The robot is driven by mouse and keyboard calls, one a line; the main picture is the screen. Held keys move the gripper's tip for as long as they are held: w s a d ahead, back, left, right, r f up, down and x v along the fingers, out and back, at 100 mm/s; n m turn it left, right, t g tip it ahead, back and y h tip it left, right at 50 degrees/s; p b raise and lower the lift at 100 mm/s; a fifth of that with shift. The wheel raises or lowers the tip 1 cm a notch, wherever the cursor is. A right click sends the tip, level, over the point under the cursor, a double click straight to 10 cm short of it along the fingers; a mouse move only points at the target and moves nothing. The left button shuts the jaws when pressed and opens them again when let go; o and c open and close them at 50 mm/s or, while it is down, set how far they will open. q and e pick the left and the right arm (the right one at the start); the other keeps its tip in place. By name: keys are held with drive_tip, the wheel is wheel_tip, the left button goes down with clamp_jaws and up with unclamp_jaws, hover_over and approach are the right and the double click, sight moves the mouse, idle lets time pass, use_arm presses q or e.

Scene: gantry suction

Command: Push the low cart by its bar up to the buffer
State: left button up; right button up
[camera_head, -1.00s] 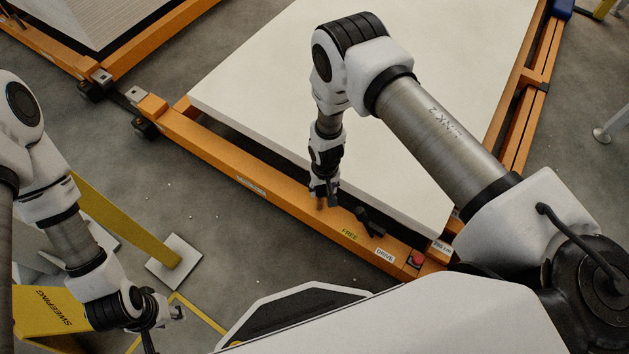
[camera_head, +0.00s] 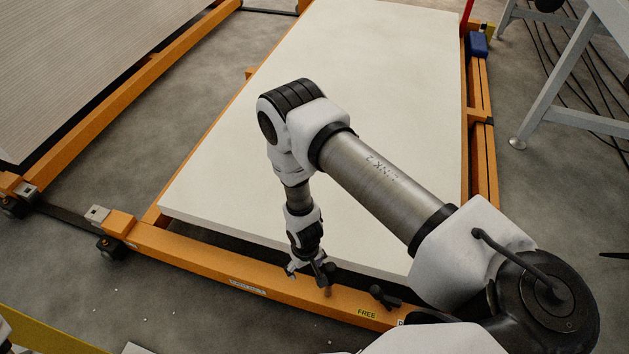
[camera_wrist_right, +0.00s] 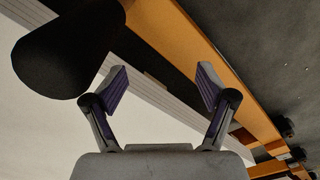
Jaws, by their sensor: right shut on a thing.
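The low cart has an orange frame (camera_head: 205,263) and carries a large white slab (camera_head: 330,130). Its near orange bar (camera_head: 270,284) crosses the front and also shows in the right wrist view (camera_wrist_right: 180,35). My right gripper (camera_head: 310,274) reaches down to this bar and is shut on it; the contact is hard to see. In the wrist view the two fingers (camera_wrist_right: 165,88) stand apart near the bar. A blue block (camera_head: 477,44) sits at the cart's far right corner; I cannot tell whether it is the buffer. My left gripper is out of view.
A black lever (camera_head: 385,297) sits on the bar by a FREE label (camera_head: 367,314). Another orange-framed load (camera_head: 80,70) stands at left, with a dark link (camera_head: 62,219) between the frames. Grey table legs (camera_head: 555,75) stand at right. Floor between the frames is clear.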

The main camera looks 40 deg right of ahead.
drive_tip(key=shift+a+f, duration=0.1)
drive_tip(key=shift+a, duration=0.1)
drive_tip(key=shift+c, duration=0.2)
drive_tip(key=shift+s, duration=0.2)
drive_tip(key=shift+d, duration=0.1)
wheel_tip(320, 180, up, 12)
